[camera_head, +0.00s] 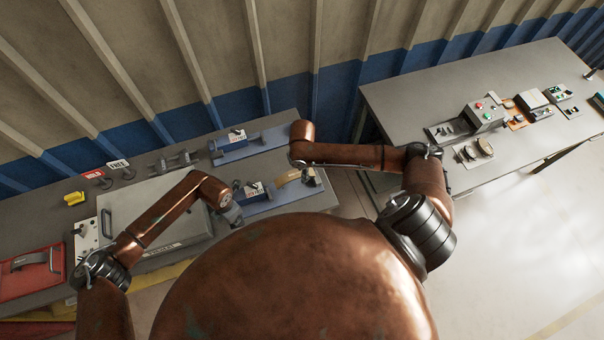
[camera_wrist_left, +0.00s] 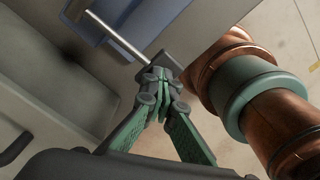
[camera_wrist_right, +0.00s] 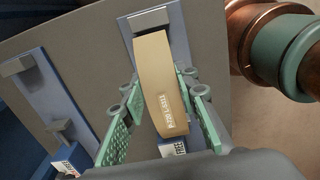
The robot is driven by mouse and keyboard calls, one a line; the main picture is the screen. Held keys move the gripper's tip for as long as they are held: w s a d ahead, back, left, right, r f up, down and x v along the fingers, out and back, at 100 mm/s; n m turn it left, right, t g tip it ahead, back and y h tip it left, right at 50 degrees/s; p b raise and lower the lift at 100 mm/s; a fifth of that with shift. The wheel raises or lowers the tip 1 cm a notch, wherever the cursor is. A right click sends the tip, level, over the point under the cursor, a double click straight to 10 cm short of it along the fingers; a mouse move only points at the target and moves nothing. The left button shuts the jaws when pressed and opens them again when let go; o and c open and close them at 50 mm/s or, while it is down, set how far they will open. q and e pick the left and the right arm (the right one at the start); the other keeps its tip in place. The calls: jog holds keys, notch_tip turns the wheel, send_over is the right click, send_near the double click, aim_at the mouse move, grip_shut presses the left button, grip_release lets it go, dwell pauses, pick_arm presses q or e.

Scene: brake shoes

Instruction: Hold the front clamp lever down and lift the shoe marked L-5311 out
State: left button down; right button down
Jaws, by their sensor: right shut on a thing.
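The tan curved shoe (camera_wrist_right: 160,85) carries a small label that seems to end in 5311. It also shows in the head view (camera_head: 291,179) over the front blue fixture (camera_head: 288,201). My right gripper (camera_wrist_right: 158,84) is shut on the shoe, one finger on each side. I cannot tell whether the shoe still touches the fixture. My left gripper (camera_wrist_left: 155,76) has its fingers together at the end of a thin metal lever (camera_wrist_left: 116,37). It looks shut, with its tips against or just above the lever. In the head view it is at the front fixture's left end (camera_head: 233,214).
A second blue fixture (camera_head: 262,140) with no shoe visible lies behind. A grey case (camera_head: 125,202) and a red tray (camera_head: 25,280) stand to the left. A second table (camera_head: 400,95) with several devices stands right, across a gap. Wall and posts are behind.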

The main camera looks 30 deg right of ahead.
pick_arm(q)
jog(key=shift+a, duration=0.1)
dwell(0.3)
notch_tip(320, 180, up, 11)
dwell(2.0)
dwell(0.5)
